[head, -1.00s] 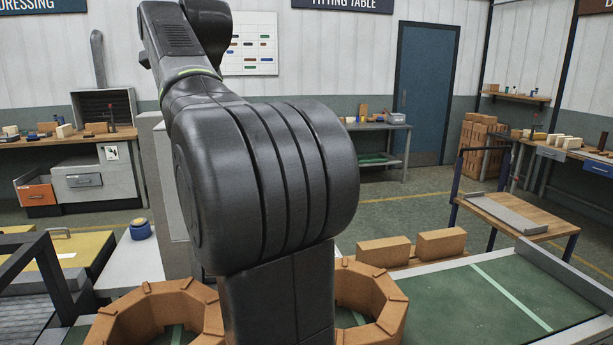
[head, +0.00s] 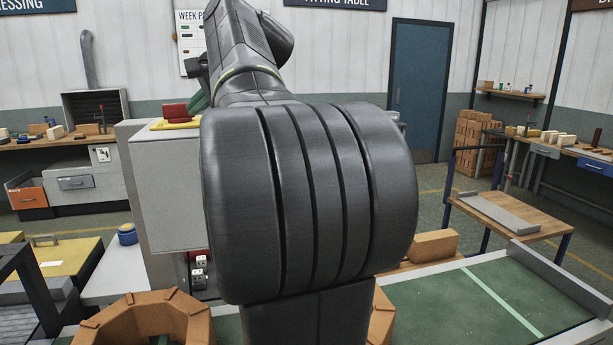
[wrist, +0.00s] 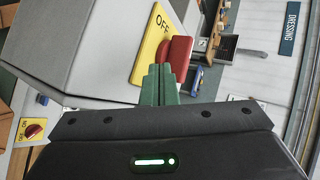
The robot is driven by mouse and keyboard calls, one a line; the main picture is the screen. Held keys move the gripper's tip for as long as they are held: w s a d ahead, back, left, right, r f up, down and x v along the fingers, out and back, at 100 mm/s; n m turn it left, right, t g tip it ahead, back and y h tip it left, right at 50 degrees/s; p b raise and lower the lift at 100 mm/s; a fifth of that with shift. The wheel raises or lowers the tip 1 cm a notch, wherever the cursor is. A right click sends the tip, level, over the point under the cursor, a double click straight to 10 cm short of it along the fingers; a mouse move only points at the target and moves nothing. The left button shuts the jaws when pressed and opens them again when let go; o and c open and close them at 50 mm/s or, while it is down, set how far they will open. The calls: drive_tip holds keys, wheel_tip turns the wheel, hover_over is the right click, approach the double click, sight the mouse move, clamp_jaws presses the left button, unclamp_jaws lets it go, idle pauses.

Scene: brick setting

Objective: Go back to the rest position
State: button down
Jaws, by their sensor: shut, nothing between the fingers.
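My gripper (wrist: 160,85) shows in the wrist view as two green fingers close together, shut with nothing between them. In that view it is in front of a red block-like part (wrist: 178,58) on a yellow plate marked OFF (wrist: 152,42). I cannot tell whether the fingertips touch the red part. In the head view the red part (head: 174,111) and yellow plate (head: 170,124) sit on top of a grey cabinet (head: 165,190). My arm hides much of the middle of the head view, and only a bit of green finger (head: 199,102) shows beside it.
Rings of brown bricks (head: 150,318) stand on the green surface (head: 500,300) in front. A brown brick (head: 433,245) lies behind it at the right. A blue round container (head: 127,234) stands left of the cabinet. A small wooden table (head: 515,212) is at the right.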

drive_tip(key=shift+a+r, duration=0.1)
drive_tip(key=shift+r, duration=0.15)
drive_tip(key=shift+f, duration=0.1)
drive_tip(key=shift+w+a+f+m+h+b, duration=0.25)
drive_tip(key=shift+a+f+m+h, duration=0.1)
drive_tip(key=shift+f+m+h, duration=0.15)
drive_tip(key=shift+w+a+f+m+h+b, duration=0.1)
drive_tip(key=shift+w+a+f+m+h, duration=0.1)
drive_tip(key=shift+a+f+m+h, duration=0.25)
drive_tip(key=shift+d+f, duration=0.1)
drive_tip(key=shift+d, duration=0.05)
drive_tip(key=shift+d+t, duration=0.1)
drive_tip(key=shift+t, duration=0.2)
